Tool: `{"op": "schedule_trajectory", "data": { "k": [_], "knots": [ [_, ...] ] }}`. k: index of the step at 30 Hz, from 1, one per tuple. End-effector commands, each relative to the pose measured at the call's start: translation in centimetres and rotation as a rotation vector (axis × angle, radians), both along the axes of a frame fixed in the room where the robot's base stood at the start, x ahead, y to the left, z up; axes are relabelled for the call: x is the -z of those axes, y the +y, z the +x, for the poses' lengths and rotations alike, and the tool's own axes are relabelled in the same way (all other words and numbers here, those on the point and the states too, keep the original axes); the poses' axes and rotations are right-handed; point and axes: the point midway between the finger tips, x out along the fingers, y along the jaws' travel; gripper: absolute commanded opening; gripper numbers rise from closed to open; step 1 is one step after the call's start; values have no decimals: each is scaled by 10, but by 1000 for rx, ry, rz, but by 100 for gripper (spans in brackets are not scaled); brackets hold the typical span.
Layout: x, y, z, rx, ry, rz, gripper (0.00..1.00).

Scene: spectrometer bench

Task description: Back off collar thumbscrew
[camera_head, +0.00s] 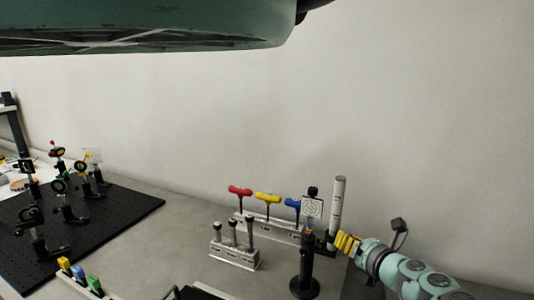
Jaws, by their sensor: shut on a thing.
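A black post assembly (307,265) stands upright on a round foot at the lower right, with a pale square plate (312,207) and a black knob near its top. My gripper (335,243) comes in from the right, with yellow fingers close beside the post at about collar height. The fingers are shut on a small part at the post's side, which I take for the collar thumbscrew. The thumbscrew itself is hidden by the fingers and too small to make out. The collar does not show clearly.
A pale upright cylinder (338,205) stands just behind the gripper. A rack of red, yellow and blue T-handle drivers (268,199) and a metal block with posts (234,258) stand left of it. A black breadboard (135,213) with optics lies far left.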

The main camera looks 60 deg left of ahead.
Motion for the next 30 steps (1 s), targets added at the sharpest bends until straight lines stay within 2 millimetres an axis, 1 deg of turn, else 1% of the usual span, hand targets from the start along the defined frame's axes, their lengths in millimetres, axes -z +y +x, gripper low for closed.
{"op": "schedule_trajectory", "data": {
  "k": [1, 13, 30],
  "knots": [
    [0, 1, -3, -7, 0, 2, 0],
    [-4, 4, -10, -10, 3, 5, 0],
    [-6, 5, -12, -15, 5, 5, 0]
  ]
}}
